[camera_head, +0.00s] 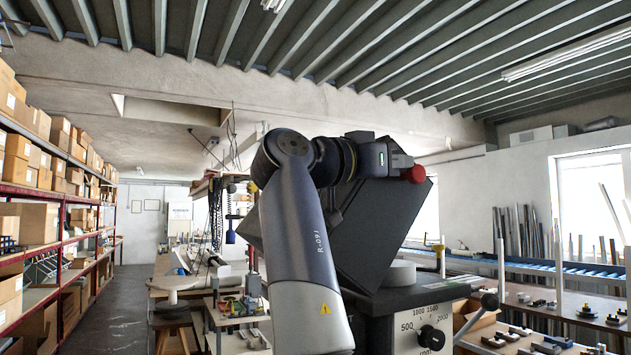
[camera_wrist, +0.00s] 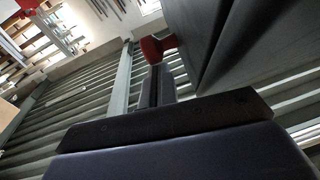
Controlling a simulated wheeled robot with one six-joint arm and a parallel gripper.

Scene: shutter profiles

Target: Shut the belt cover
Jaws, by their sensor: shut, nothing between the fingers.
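The belt cover (camera_head: 395,222) is a dark grey lid on a drilling machine (camera_head: 385,312). It stands raised and tilted, with a light round part (camera_head: 402,273) showing below it. My gripper (camera_head: 414,174) has red tips and is shut with nothing between them. In the head view it is at the cover's upper right corner, and my arm hides part of the cover. In the wrist view the red tips of my gripper (camera_wrist: 157,48) are close beside the cover's dark face (camera_wrist: 235,40). I cannot tell whether they touch it.
A speed dial (camera_head: 431,338) is on the machine's front. A bench with small parts (camera_head: 560,312) stands at the right. Shelves with cardboard boxes (camera_head: 40,220) line the left wall. A wooden stool (camera_head: 173,318) stands left of my arm. The aisle floor (camera_head: 115,320) is clear.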

